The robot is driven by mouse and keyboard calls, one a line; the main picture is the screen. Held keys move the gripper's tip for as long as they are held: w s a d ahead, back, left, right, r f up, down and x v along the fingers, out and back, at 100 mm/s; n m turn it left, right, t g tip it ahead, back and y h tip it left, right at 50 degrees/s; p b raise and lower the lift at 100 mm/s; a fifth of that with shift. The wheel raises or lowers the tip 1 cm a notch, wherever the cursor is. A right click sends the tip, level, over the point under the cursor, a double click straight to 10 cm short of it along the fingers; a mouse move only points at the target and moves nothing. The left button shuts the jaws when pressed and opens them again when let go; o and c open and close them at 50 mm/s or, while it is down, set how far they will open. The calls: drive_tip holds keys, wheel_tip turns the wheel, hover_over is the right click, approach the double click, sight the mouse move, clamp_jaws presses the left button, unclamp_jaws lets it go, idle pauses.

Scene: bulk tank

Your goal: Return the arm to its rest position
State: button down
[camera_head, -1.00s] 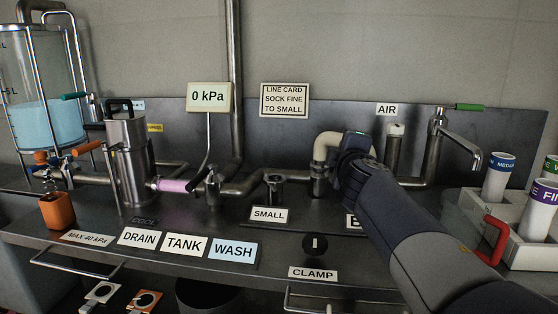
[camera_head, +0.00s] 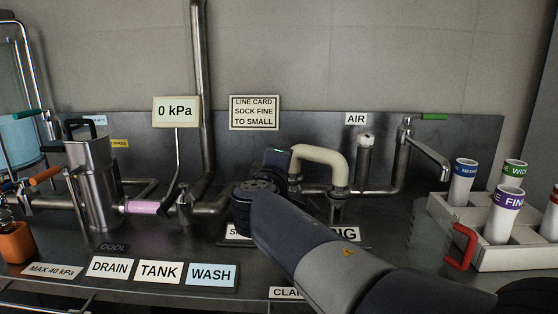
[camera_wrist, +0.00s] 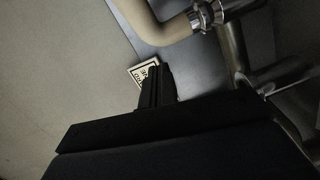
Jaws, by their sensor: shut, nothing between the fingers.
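My arm reaches in from the lower right in the head view, over the bench. Its wrist end stands in front of the pipework and hides part of the SMALL label. The fingers are hidden behind the wrist there. In the wrist view my gripper (camera_wrist: 157,88) shows dark, with its fingers together and nothing between them. Beyond it are a cream curved hose (camera_wrist: 150,22), steel pipes and a corner of the line card (camera_wrist: 142,72). The cream hose (camera_head: 322,158) arches just right of my wrist in the head view; I cannot tell whether they touch.
A steel canister (camera_head: 92,180) and an orange cup (camera_head: 15,243) stand left. A holder (camera_head: 475,222) with several labelled white tubes and a red handle (camera_head: 461,247) stands right of my arm. The 0 kPa gauge (camera_head: 176,111) and a tap (camera_head: 425,150) rise behind. The front-left bench carries label plates.

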drive_tip(key=shift+w+a+m+g+h+p, duration=0.25)
drive_tip(key=shift+a+m+h+p, duration=0.35)
drive_tip(key=shift+h+p, duration=0.25)
drive_tip(key=shift+w+a+m+g+h+p, duration=0.25)
drive_tip(key=shift+a+m+h+p, duration=0.3)
drive_tip(key=shift+h, duration=0.4)
